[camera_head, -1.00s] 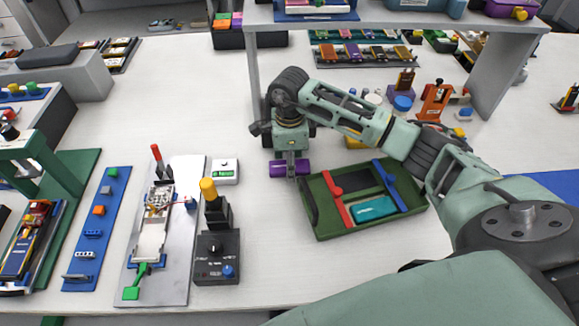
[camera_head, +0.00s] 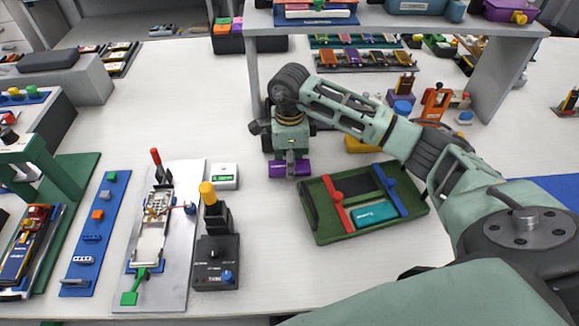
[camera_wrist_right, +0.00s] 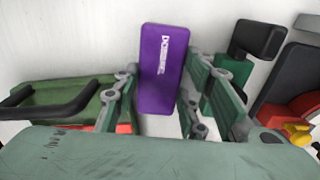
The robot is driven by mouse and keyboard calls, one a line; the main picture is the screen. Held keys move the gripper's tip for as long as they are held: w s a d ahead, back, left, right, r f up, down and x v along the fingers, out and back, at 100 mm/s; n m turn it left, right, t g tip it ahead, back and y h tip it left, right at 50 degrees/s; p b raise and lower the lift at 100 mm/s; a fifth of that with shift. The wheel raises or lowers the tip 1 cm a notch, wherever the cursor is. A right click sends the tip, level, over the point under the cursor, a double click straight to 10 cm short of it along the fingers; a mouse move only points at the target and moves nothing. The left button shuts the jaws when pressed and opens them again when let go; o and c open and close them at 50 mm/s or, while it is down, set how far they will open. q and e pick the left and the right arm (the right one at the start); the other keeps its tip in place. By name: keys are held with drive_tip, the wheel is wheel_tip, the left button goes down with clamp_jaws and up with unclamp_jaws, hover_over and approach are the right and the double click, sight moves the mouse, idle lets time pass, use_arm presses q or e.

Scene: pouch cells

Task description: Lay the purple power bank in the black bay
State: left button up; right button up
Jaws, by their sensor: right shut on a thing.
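The purple power bank (camera_head: 290,169) is between the fingers of my right gripper (camera_head: 291,158), left of the green tray (camera_head: 325,236). In the right wrist view the power bank (camera_wrist_right: 163,65) stands out lengthwise between the two fingers (camera_wrist_right: 158,80), with white lettering on its face. The gripper is shut on it. The tray's edge and handle also show in the right wrist view (camera_wrist_right: 65,97). My left gripper is out of view.
A black box with a yellow-topped lever (camera_head: 216,262) and a small white display box (camera_head: 225,176) stand left of the gripper. A raised shelf (camera_head: 400,18) spans the back. White table is clear before the tray.

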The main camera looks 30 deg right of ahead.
drive_tip(key=r, duration=0.2)
drive_tip(key=shift+s+d+r+b, duration=0.3)
drive_tip(key=shift+r+b, duration=0.1)
use_arm(q)
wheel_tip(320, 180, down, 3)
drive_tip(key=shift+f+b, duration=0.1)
drive_tip(key=shift+b, duration=0.95)
use_arm(e)
drive_tip(key=s+d+r, duration=0.5)
drive_tip(key=s+r, duration=0.1)
drive_tip(key=s, duration=0.3)
drive_tip(key=shift+s+d+r, duration=0.2)
drive_tip(key=shift+d+r, duration=0.05)
drive_tip(key=shift+r, duration=0.05)
